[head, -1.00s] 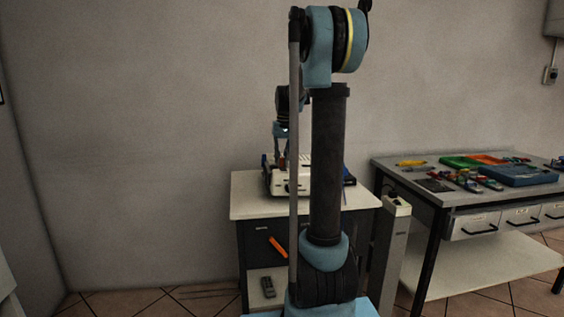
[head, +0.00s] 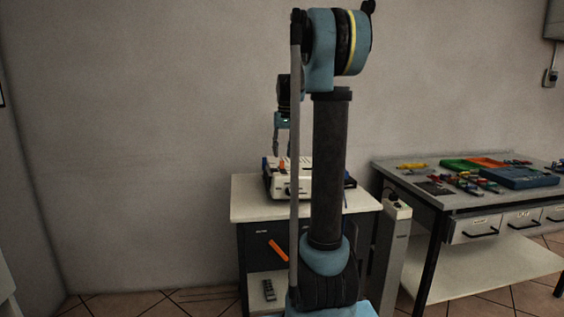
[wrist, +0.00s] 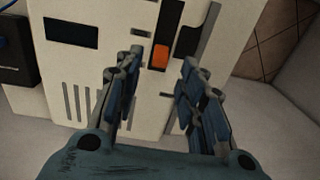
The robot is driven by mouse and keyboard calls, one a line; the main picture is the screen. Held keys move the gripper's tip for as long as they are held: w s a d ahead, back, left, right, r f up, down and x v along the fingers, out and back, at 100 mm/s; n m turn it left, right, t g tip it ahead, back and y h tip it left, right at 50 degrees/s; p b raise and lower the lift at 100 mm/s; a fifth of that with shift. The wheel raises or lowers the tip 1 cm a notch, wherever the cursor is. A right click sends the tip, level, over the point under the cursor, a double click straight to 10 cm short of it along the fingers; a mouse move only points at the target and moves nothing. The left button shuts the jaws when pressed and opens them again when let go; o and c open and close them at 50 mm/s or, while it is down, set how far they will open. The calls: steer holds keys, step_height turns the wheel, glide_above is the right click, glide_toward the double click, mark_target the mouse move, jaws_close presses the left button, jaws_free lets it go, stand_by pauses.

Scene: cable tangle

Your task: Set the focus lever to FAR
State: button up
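A white device (head: 298,181) stands on the small cabinet; my arm hides part of it. It also fills the upper middle of the wrist view (wrist: 118,20). An orange lever knob (wrist: 161,56) sits at the lower end of a dark slot in its face. No FAR marking is readable. My gripper (wrist: 163,62) is open and empty, its two fingers on either side of the knob in the wrist picture. Whether they touch it I cannot tell. In the head view my gripper (head: 283,152) hangs above the device, apart from its top.
The white-topped cabinet (head: 250,205) has an orange handle (head: 278,250) and a remote (head: 268,290) on its lower shelf. A workbench (head: 400,180) with blue, green and orange trays stands at right. A black box (wrist: 15,50) lies left of the device.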

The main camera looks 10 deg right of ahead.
step_height(320, 180, up, 7)
steer(key=shift+d, duration=0.2)
steer(key=shift+c, duration=0.3)
